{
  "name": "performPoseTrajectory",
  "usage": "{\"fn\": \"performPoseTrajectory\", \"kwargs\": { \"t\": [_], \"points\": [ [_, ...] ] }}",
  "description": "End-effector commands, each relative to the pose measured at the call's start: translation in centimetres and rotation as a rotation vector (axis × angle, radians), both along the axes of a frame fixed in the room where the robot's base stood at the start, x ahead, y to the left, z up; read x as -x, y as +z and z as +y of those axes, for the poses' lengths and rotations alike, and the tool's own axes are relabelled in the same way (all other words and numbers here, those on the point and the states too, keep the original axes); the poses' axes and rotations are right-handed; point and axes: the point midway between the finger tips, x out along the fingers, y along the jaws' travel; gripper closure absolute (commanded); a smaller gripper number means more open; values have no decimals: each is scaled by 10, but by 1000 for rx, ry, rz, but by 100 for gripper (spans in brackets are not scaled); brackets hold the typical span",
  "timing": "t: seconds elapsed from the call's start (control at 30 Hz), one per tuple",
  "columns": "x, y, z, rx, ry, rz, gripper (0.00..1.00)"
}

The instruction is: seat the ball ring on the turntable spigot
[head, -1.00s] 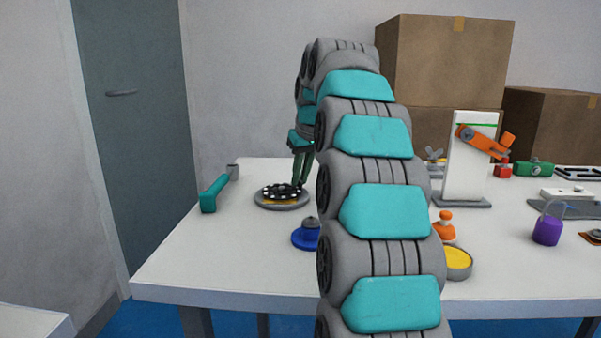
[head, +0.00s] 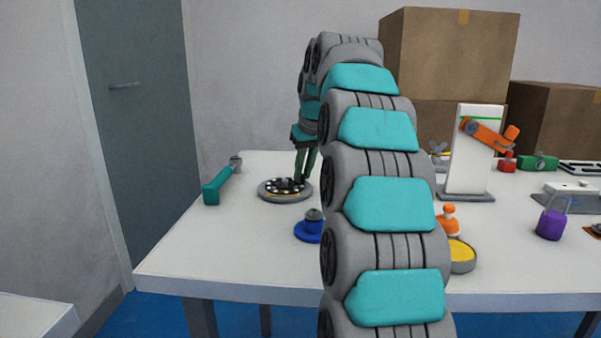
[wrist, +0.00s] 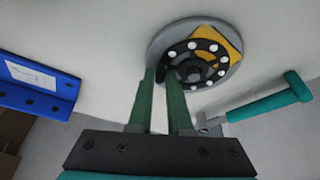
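The ball ring (head: 273,187), black with white balls, is over the round grey turntable (head: 263,195) at the table's left. In the wrist view the ball ring (wrist: 214,72) looks a little off-centre over the turntable (wrist: 158,45), whose yellow part (wrist: 233,40) shows at one side. A dark centre piece shows inside the ring; I cannot tell if it is the spigot, or whether the ring touches the turntable. My gripper (head: 302,181) points down at the ring's right side. In the wrist view its green fingers (wrist: 162,74) are close together, straddling the ring's wall, and appear shut on it.
A teal-handled tool (head: 217,186) lies left of the turntable. A blue piece with a grey knob (head: 309,230) stands in front. An orange-topped piece (head: 448,219) and yellow dish (head: 461,254) are to the right. A blue block (wrist: 35,85) shows in the wrist view.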

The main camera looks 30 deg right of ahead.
Motion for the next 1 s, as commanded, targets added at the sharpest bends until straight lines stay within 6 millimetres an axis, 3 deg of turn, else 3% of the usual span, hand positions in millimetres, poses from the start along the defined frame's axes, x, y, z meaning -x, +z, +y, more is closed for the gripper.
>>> {"fn": "performPoseTrajectory", "kwargs": {
  "t": [0.03, 0.27, 0.6, 1.0],
  "points": [
    [0, 0, 0, 0, 0, 0, 76],
    [0, 0, 0, 0, 0, 0, 51],
    [1, 4, 0, 1, 0, -2, 51],
    [17, 46, 1, 1, 0, -2, 51]
  ]
}}
